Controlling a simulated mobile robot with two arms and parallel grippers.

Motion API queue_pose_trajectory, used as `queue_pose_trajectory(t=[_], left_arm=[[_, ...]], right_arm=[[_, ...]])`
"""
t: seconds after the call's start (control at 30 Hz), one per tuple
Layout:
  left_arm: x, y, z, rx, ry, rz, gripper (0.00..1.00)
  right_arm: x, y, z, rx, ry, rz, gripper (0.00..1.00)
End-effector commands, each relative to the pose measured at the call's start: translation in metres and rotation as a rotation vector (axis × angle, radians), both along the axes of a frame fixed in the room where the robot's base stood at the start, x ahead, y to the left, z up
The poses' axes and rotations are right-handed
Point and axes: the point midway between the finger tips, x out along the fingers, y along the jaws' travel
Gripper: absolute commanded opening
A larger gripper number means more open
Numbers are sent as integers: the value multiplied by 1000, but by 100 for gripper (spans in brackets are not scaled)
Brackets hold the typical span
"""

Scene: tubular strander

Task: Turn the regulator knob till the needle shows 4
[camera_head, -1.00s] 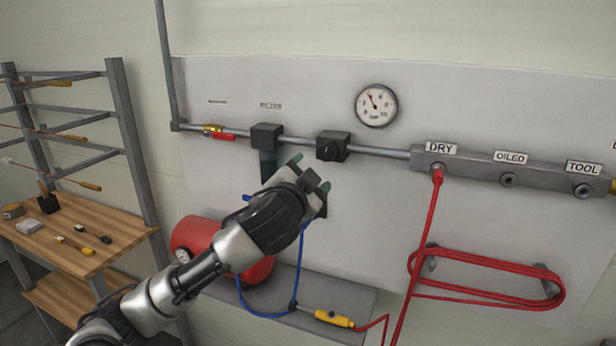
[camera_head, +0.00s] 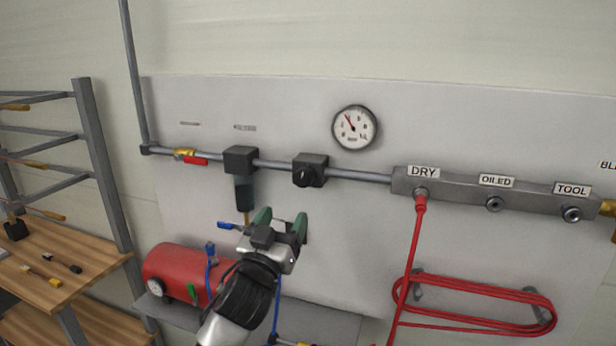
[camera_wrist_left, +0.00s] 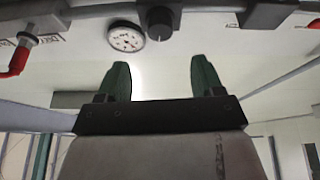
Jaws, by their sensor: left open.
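The regulator is a black block (camera_head: 310,161) on the grey pipe, with a round black knob (camera_head: 304,177) on its front. The round white gauge (camera_head: 354,128) hangs above and to the right of it. Its needle points up and left; the number is too small to read surely. My left gripper (camera_head: 281,222) is open and empty, below and left of the knob, apart from it. In the left wrist view the gripper's green fingers (camera_wrist_left: 161,82) are spread, with the knob (camera_wrist_left: 160,29) and gauge (camera_wrist_left: 126,38) beyond them. My right gripper is not in view.
A filter (camera_head: 240,160) with a dark bowl sits left of the regulator. A manifold (camera_head: 450,188) with a red hose is on the right. A red tank (camera_head: 175,268) stands below on the left.

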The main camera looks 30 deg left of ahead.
Motion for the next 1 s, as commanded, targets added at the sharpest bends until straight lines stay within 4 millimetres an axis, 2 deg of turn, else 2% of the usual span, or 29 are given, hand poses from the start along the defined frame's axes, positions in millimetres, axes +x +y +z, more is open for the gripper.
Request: queue_pose_trajectory(t=[0.17, 0.37, 0.6, 0.8, 1.0], left_arm=[[16, 5, 11, -4, -7, 0, 67], [52, 12, 27, -3, -5, 0, 67], [85, 18, 38, -4, -5, -2, 67], [95, 21, 40, -3, -4, 0, 67], [96, 21, 40, -3, -4, -1, 67]], right_arm=[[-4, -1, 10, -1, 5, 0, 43], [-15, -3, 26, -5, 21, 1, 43], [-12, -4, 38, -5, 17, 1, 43], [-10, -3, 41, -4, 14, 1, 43], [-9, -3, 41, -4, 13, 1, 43]])
